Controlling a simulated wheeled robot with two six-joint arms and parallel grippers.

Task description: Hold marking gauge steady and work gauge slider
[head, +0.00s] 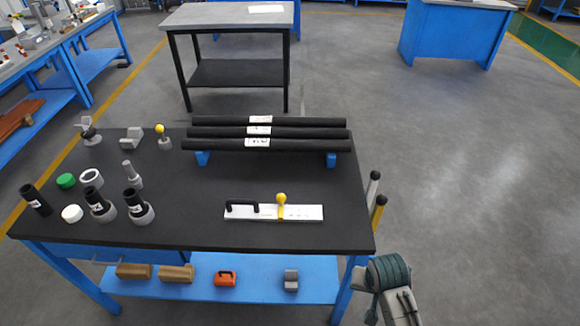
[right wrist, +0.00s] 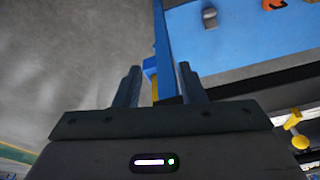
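The marking gauge (head: 300,212) is a flat white plate lying near the front edge of the black-topped bench in the head view. A black handle (head: 242,205) is fixed at its left. A yellow slider with a round knob (head: 281,198) stands near its middle. In the right wrist view a yellow knob (right wrist: 300,142) shows at the right edge, seemingly the slider. My right gripper (right wrist: 158,82) is open and empty, apart from the gauge, with a blue bench leg behind its fingers. My left gripper is not in view.
On the bench (head: 190,200), several black tubes (head: 230,133) lie on blue supports at the back, and small parts stand at the left. The lower shelf (head: 255,285) holds an orange tool (head: 225,278).

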